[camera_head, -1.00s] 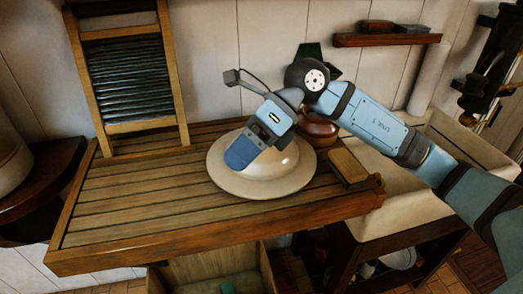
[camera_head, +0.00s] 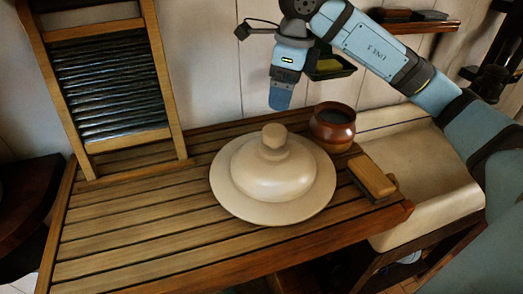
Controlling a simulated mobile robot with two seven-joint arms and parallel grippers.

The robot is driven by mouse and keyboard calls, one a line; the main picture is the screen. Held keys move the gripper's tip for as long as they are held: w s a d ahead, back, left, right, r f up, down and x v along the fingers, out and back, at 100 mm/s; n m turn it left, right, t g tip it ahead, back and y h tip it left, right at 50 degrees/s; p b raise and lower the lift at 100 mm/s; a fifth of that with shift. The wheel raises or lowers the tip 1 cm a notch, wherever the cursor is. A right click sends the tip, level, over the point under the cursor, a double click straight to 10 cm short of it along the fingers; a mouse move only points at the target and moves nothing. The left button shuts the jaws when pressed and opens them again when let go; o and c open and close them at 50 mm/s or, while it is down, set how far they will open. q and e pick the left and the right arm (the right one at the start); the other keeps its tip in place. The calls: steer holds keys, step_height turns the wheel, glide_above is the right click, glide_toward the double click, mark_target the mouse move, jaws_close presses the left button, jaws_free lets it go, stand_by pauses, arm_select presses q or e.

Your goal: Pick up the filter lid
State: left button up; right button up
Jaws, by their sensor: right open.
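The filter lid (camera_head: 273,172) is a cream, wide-brimmed dome with a round knob on top. It lies flat, knob up, on the slatted wooden board (camera_head: 130,225). My right gripper (camera_head: 281,97) points down above and behind the lid, apart from its knob. It is seen nearly edge-on, and it is open with nothing in it. The whole lid shows, with nothing in front of it. My left gripper is not in view.
A brown glazed pot (camera_head: 333,127) stands close behind the lid on the right. A brush or block (camera_head: 372,177) lies at the board's right end, beside a pale sink (camera_head: 425,165). A washboard (camera_head: 105,85) leans at the back left. The board's left part is clear.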

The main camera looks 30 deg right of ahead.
mark_target(275, 129)
steer(key=f, duration=0.7)
steer(key=shift+w+a+f+p, duration=0.2)
steer(key=shift+a+f+p, duration=0.1)
steer(key=shift+f+p, duration=0.05)
steer(key=shift+w+f, duration=0.25)
steer(key=shift+f, duration=0.3)
steer(key=shift+w+a+f+p, duration=0.15)
steer(key=shift+f+p, duration=0.1)
steer(key=shift+f, duration=0.55)
steer(key=shift+w+d+f+p, duration=0.1)
steer(key=shift+f+p, duration=0.15)
steer(key=shift+f, duration=0.5)
steer(key=shift+w+a+f+p, duration=0.15)
steer(key=shift+f+p, duration=0.1)
steer(key=shift+f, duration=0.55)
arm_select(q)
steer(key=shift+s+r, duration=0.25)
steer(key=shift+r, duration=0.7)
arm_select(e)
steer(key=shift+r, duration=0.1)
jaws_close()
